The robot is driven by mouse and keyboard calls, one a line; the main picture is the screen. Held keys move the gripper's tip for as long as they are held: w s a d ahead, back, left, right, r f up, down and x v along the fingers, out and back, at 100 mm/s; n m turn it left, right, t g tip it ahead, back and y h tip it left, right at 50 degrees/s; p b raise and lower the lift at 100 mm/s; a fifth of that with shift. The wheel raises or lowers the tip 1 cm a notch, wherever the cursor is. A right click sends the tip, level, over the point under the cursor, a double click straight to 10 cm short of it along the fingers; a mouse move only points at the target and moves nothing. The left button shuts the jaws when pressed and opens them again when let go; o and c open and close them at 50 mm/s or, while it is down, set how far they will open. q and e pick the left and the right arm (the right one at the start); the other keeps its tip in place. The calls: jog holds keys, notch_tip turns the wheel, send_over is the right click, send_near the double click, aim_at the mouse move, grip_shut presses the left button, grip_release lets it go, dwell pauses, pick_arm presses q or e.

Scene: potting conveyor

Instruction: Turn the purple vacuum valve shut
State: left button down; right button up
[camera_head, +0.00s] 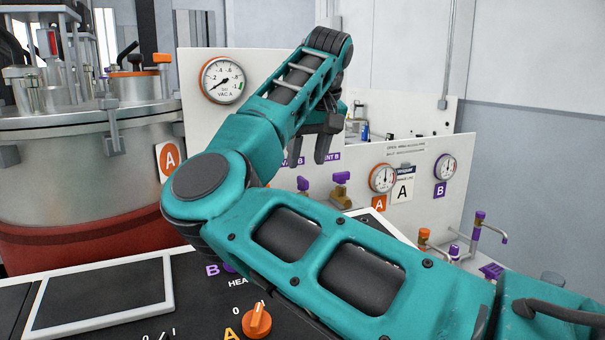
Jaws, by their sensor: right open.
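Two purple-handled valves sit on the white panel below partly covered purple labels. The left purple valve (302,184) is under a label ending in B, with its lower part hidden by my arm. The right purple valve (342,179), on a brass body, is under a label that seems to read VENT B. The left one is likely the vacuum valve, but its label is not fully readable. My right gripper (309,155) is open and empty, its fingers pointing down just above the left valve in the picture. Contact is not visible. My left gripper is out of view.
A VAC A gauge (222,80) and gauges A (383,178) and B (445,167) are on the panel. A steel vessel (85,140) stands at left. An orange knob (257,320) is on the front console. Small taps (478,225) stand at right. My right arm covers much of the middle.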

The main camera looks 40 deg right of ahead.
aim_at(302, 178)
jog(key=x, duration=0.5)
grip_shut()
dwell(0.4)
